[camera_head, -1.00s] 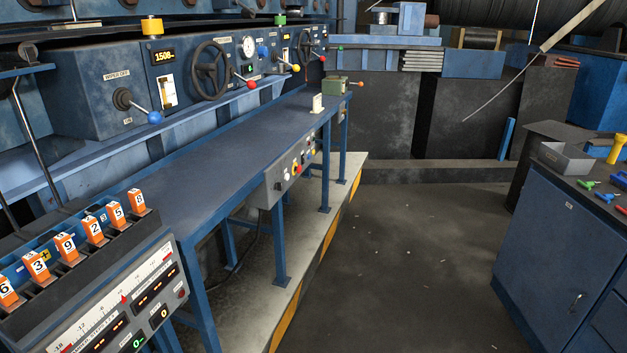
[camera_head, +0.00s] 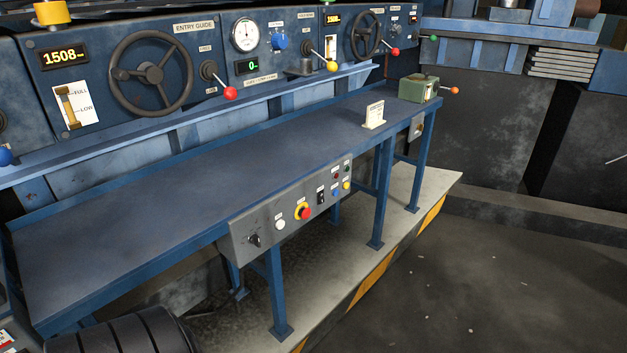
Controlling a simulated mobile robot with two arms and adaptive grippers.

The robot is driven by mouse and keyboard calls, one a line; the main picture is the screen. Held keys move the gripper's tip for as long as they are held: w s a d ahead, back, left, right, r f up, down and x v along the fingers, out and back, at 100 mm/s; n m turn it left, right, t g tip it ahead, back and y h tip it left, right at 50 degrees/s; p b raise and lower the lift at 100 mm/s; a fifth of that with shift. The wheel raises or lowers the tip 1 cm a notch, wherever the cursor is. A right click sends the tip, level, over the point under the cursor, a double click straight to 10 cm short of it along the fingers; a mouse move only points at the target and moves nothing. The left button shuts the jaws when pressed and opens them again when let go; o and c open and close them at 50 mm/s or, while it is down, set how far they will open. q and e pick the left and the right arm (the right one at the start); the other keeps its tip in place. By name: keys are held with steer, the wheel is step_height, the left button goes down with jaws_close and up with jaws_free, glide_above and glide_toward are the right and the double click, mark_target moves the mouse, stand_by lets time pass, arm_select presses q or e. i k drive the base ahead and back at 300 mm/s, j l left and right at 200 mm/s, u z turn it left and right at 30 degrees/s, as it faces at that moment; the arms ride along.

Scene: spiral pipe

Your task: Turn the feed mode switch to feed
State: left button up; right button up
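A grey control panel (camera_head: 266,214) is fixed to the front edge of the long blue bench. At its left end is a black rotary switch (camera_head: 254,240). To its right are a white button (camera_head: 280,224), a red mushroom button (camera_head: 303,211) on a yellow ring, a black switch (camera_head: 321,196) and several small coloured buttons or lamps. The lettering on this panel is too small to read, so I cannot tell which control is the feed mode switch or how it is set. Neither of my grippers shows in the head view.
The blue bench top (camera_head: 180,200) is mostly bare. A small upright card (camera_head: 374,115) and a green box (camera_head: 418,89) with an orange-knobbed lever stand at its far end. Behind it are a handwheel (camera_head: 151,74) and a red-knobbed lever (camera_head: 230,93). Open floor (camera_head: 450,280) lies at right.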

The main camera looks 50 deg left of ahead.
mark_target(255, 239)
steer(key=i+l+u, duration=0.1)
steer(key=i+u, duration=0.3)
steer(key=i+l+u, duration=0.2)
steer(key=i+u, duration=0.2)
steer(key=i+l+u, duration=0.4)
steer(key=k+j, duration=0.05)
steer(key=j, duration=0.05)
